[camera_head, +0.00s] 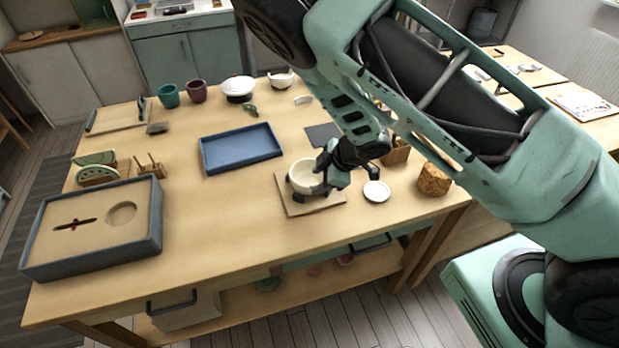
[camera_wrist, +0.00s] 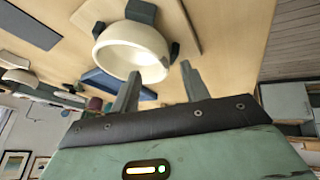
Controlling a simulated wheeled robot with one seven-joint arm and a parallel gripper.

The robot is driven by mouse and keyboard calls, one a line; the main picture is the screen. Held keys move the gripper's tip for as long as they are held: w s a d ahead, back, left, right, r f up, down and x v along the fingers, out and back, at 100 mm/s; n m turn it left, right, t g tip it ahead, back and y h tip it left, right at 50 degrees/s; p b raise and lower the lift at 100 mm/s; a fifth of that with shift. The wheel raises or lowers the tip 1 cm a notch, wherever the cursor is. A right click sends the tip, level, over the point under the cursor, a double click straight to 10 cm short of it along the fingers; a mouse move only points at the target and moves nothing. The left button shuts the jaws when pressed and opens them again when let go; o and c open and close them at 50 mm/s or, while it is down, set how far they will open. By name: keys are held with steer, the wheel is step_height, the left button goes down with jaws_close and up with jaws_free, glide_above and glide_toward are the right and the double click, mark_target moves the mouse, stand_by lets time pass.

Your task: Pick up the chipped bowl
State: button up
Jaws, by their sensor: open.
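A cream bowl (camera_head: 302,177) sits on a thin board (camera_head: 300,208) near the table's front middle, with small dark blocks around it. My gripper (camera_wrist: 160,72) is open and empty, fingers pointing toward the bowl's rim. In the head view my gripper (camera_head: 333,170) is at the bowl's right side and hides part of it; I cannot tell whether it touches. Another white bowl (camera_head: 281,79) stands at the table's back, with an uneven rim.
A blue tray (camera_head: 240,148) lies behind and left of the board. A small white dish (camera_head: 376,191) and a brown lump (camera_head: 433,180) are to the right. A large grey-rimmed tray (camera_head: 158,215) stands at the left. The table (camera_head: 215,225) between it and the board is clear.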

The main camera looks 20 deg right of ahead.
mark_target(312, 186)
steer(key=shift+s+p+x, duration=0.2)
steer(key=shift+p+x, duration=0.5)
steer(key=shift+x, duration=1.65)
jaws_close()
